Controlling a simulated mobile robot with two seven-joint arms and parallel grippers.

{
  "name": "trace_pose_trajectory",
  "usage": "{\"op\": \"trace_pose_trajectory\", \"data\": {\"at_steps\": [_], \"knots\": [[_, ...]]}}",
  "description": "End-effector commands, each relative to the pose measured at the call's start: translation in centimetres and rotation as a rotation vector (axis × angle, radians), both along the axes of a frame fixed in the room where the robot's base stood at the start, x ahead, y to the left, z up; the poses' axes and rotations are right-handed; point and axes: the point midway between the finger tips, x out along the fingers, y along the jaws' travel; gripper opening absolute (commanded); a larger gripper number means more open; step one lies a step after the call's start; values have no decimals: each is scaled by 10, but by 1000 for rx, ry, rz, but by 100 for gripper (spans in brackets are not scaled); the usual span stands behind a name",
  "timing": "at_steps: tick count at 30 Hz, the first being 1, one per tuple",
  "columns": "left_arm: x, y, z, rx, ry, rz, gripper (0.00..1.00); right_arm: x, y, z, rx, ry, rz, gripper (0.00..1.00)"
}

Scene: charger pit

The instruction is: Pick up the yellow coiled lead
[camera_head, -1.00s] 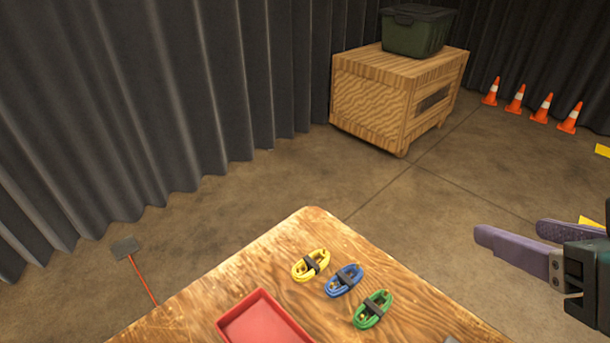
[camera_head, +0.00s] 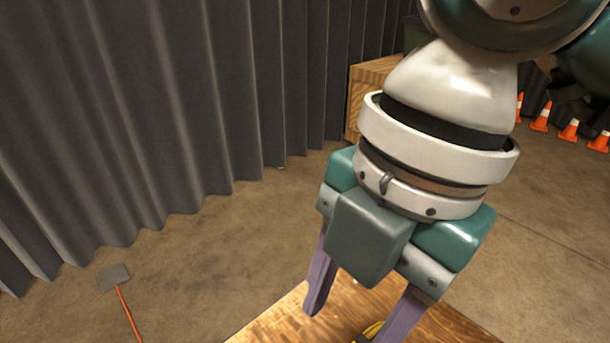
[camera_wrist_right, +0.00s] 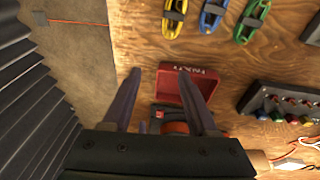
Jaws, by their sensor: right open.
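The yellow coiled lead (camera_head: 372,331) shows only as a small piece beside my right finger at the bottom of the head view. In the right wrist view the yellow lead (camera_wrist_right: 173,22) lies on the wooden table at the top edge, partly cut off, with a dark band around it. My right gripper (camera_head: 348,325) is open and points down over the table. In the right wrist view its fingers (camera_wrist_right: 157,75) are apart with nothing held, and the yellow lead lies beyond their tips. My left gripper is not in view.
A blue lead (camera_wrist_right: 212,17) and a green lead (camera_wrist_right: 251,22) lie right of the yellow one. A red tray (camera_wrist_right: 181,72) is by the fingertips. A black rack (camera_wrist_right: 272,103) with several coloured items stands at right. A wooden crate (camera_head: 373,74) is behind my arm.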

Motion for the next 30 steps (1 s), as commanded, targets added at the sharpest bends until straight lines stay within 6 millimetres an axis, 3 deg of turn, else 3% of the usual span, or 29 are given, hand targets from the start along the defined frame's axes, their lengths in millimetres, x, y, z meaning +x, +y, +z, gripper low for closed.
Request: {"op": "trace_pose_trajectory", "data": {"at_steps": [3,6,12,17,24,30], "knots": [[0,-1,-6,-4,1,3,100,14,-34,-7,-160,-30,-77,59],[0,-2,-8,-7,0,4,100,16,-43,-17,-203,-36,-101,59],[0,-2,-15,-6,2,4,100,16,-42,-47,-201,-34,-100,59],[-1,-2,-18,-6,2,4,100,17,-42,-60,-199,-35,-99,59],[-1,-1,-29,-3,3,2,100,20,-42,-97,-197,-34,-98,59],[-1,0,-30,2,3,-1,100,20,-42,-105,-196,-36,-96,59]]}}
